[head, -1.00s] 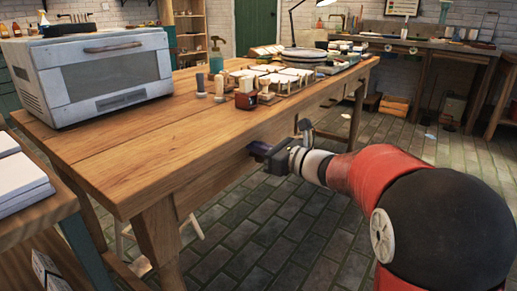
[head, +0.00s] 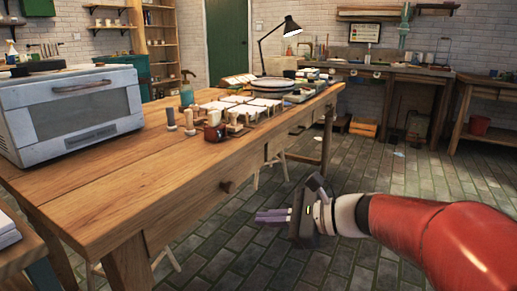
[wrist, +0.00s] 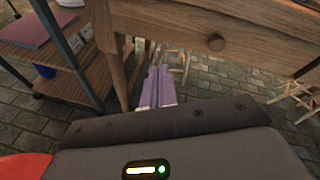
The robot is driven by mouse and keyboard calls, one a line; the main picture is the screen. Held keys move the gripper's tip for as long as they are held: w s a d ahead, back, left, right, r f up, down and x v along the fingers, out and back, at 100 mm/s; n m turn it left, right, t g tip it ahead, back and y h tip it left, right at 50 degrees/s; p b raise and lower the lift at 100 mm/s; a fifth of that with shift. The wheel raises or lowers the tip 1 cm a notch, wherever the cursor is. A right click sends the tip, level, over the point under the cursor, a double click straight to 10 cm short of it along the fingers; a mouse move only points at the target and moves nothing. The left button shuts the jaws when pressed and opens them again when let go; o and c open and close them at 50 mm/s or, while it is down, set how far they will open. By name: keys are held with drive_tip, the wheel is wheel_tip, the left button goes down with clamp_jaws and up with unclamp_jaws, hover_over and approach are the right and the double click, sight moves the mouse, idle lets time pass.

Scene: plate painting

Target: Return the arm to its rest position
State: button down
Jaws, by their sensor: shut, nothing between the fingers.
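My gripper (head: 272,215) is in front of the wooden table (head: 110,195), below the level of its top, over the stone floor. Its purple fingers lie close together, with nothing between them, and point left toward the table. My red arm reaches in from the right edge of the head view.
On the table stand a white oven (head: 70,110), a plate (head: 272,83), white tiles (head: 263,107) and small stamps. A desk lamp (head: 291,27) stands behind. A shelf rack (wrist: 70,85) is at left in the wrist view. Open floor (head: 400,175) lies right of the table.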

drive_tip(key=s+d+n+h+p, duration=0.2)
drive_tip(key=s+d+n+h, duration=0.4)
drive_tip(key=s+n, duration=0.3)
drive_tip(key=s+d+f+n+h+p, duration=0.1)
drive_tip(key=s+d+n+h+p, duration=0.2)
drive_tip(key=s+d+n+h, duration=0.4)
drive_tip(key=shift+s+f+n+h+p, duration=0.3)
drive_tip(key=shift+s+n, duration=0.6)
